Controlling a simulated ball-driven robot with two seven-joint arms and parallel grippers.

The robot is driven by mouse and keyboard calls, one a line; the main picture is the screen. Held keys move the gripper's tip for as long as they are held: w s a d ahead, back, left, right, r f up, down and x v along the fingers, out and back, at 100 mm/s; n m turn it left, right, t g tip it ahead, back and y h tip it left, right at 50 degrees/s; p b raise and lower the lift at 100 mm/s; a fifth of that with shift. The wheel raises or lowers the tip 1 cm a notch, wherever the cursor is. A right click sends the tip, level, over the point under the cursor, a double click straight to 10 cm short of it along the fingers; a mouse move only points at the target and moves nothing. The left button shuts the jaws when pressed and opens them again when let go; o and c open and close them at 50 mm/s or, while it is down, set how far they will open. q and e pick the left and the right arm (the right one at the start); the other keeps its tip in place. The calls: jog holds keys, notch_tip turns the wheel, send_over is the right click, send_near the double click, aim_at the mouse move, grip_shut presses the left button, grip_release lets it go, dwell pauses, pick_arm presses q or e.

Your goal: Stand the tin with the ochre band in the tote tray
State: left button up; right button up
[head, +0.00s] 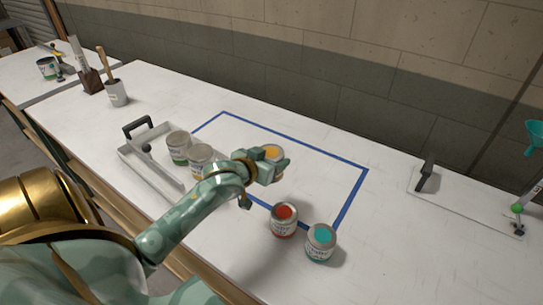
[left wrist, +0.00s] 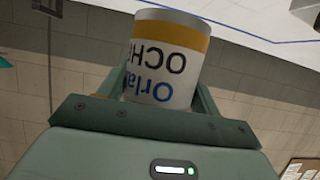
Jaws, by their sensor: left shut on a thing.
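The tin with the ochre band (head: 272,151) is in my left gripper (head: 262,170), over the blue-taped area in the head view. The left wrist view shows the tin (left wrist: 165,65) between the two fingers, its ochre band and upside-down lettering facing the camera. My left gripper is shut on it. In the head view the arm hides the tin's lower part. The pale tote tray (head: 150,172), with a black handle (head: 138,125), lies to the left of the gripper. My right gripper is out of view.
A green-banded tin (head: 178,147) and another tin (head: 201,160) stand at the tray's right side; I cannot tell whether inside. A red tin (head: 284,219) and a teal tin (head: 320,242) stand at the front. A white board (head: 465,205) lies right. The taped area's right half is clear.

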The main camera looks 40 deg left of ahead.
pick_arm(q)
jog(key=w+a+f+b, duration=0.2)
jog(key=w+f, duration=0.1)
jog(key=w+a+f+b, duration=0.2)
jog(key=w+a+f, duration=0.1)
jog(key=w, duration=0.1)
jog(key=w+a+f+b, duration=0.2)
jog(key=w+a+f, duration=0.1)
jog(key=shift+w+a+f, duration=0.1)
jog(key=shift+w+a, duration=0.05)
jog(key=shift+w, duration=0.1)
jog(key=shift+w+a+f+b, duration=0.2)
jog(key=shift+f+b, duration=0.1)
jog(key=shift+b, duration=0.2)
notch_tip(320, 180, down, 3)
jog(key=shift+f+b, duration=0.1)
jog(key=shift+b, duration=0.6)
jog(key=shift+r, duration=0.2)
jog(key=shift+s, duration=0.1)
jog(key=o, duration=0.7)
jog(key=shift+f, duration=0.2)
jog(key=shift+c, duration=0.2)
jog(key=o, duration=0.4)
